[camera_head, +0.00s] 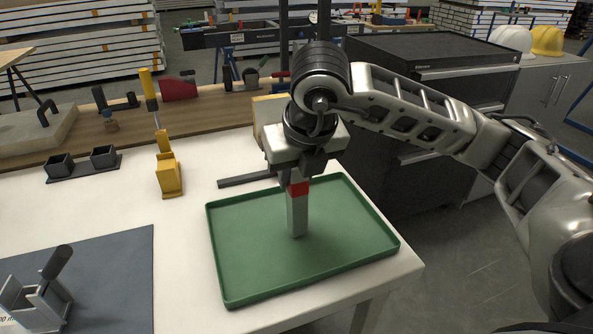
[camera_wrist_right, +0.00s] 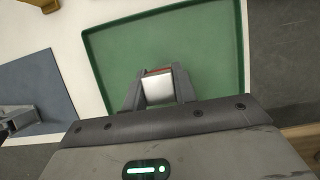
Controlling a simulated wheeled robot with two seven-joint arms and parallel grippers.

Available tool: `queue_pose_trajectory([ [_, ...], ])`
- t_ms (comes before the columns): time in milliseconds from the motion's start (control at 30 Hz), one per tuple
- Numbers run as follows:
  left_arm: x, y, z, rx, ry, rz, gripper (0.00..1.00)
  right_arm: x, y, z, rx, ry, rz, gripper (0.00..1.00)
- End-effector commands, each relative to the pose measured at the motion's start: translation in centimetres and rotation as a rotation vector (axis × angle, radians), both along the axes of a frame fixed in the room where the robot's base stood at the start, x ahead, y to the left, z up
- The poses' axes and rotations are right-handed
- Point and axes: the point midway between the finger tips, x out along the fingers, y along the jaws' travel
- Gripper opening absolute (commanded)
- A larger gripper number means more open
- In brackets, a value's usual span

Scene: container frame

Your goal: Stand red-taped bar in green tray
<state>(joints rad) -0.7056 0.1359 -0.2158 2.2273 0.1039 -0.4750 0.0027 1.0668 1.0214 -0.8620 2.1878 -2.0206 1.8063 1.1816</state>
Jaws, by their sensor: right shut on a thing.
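The red-taped bar (camera_head: 297,212) is a grey square bar with a red band near its upper part. It is upright inside the green tray (camera_head: 240,285), and its lower end appears to meet the tray floor near the middle. My right gripper (camera_head: 298,176) is shut on the bar just above the red band, coming from above. In the right wrist view the bar's end face (camera_wrist_right: 158,89) shows between the fingers, with the green tray (camera_wrist_right: 100,75) beyond. My left gripper is in neither view.
A dark bar (camera_head: 246,179) lies on the white table behind the tray. A yellow clamp (camera_head: 168,175) and a black two-cup holder (camera_head: 84,165) stand to the left. A grey mat (camera_head: 125,270) with a metal fixture (camera_head: 42,298) is at front left. The tray is otherwise empty.

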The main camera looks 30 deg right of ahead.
Motion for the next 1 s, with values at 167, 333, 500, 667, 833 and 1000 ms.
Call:
queue_pose_trajectory([
  [167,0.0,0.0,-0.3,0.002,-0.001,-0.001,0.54,0.0,0.0,-0.2,0.001,0.0,0.0,0.49],
  [333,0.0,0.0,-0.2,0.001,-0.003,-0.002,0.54,0.0,0.0,-0.2,0.0,0.0,0.0,0.49],
  [500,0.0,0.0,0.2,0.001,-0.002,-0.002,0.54,0.0,0.0,0.1,0.0,0.0,-0.001,0.49],
  [667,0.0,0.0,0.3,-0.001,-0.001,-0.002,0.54,-0.6,0.2,1.9,0.002,-0.004,0.0,0.49],
  [833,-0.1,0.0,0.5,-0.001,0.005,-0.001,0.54,-2.0,0.6,5.5,0.002,-0.007,0.0,0.49],
  [1000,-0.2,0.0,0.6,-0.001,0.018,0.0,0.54,-3.3,0.9,8.8,0.0,-0.006,0.002,0.49],
])
